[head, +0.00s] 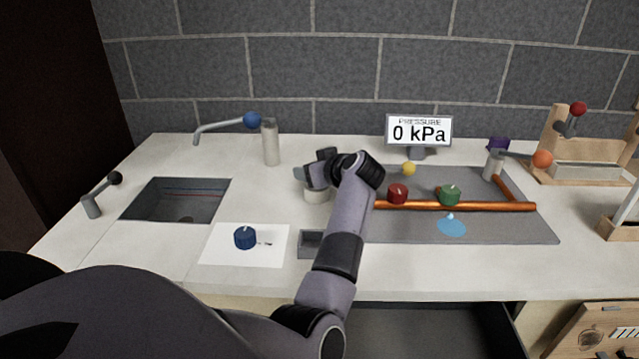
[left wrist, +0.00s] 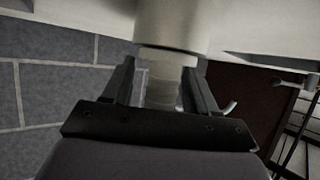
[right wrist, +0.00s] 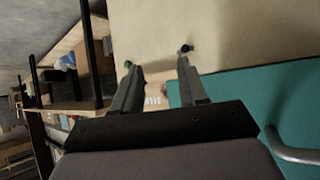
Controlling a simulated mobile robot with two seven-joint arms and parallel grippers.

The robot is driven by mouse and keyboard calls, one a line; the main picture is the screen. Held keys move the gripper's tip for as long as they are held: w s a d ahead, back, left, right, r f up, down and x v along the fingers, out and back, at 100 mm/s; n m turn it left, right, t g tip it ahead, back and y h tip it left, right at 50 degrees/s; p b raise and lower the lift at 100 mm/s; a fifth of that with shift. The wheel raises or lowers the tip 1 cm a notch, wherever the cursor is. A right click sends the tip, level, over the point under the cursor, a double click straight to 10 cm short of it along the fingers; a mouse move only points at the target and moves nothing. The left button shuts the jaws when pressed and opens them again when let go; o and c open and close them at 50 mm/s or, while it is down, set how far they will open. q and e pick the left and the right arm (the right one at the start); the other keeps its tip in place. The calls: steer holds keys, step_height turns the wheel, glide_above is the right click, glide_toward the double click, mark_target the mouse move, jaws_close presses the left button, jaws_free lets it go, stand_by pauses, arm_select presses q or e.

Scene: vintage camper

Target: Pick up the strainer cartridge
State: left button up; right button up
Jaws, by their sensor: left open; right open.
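A squat white cylindrical housing (head: 317,195) stands on the counter under my left gripper (head: 308,174). In the left wrist view the wide pale cylinder (left wrist: 172,28) is at the top, and a narrower pale, ribbed part (left wrist: 163,92), which looks like the strainer cartridge, extends from it between the left fingers. The left gripper (left wrist: 163,68) is open, its fingers on either side of this part; contact cannot be told. In the head view the hand mostly hides it. My right gripper (right wrist: 157,64) is open and empty, in front of a beige panel; it is outside the head view.
The sink (head: 160,200) and tap (head: 270,143) are left. Copper pipe (head: 480,206) with red and green knobs lies on a grey mat (head: 400,228) at right.

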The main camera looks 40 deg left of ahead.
arm_select(q)
steer(key=shift+s+r, duration=0.1)
steer(key=shift+c, duration=0.3)
steer(key=c, duration=1)
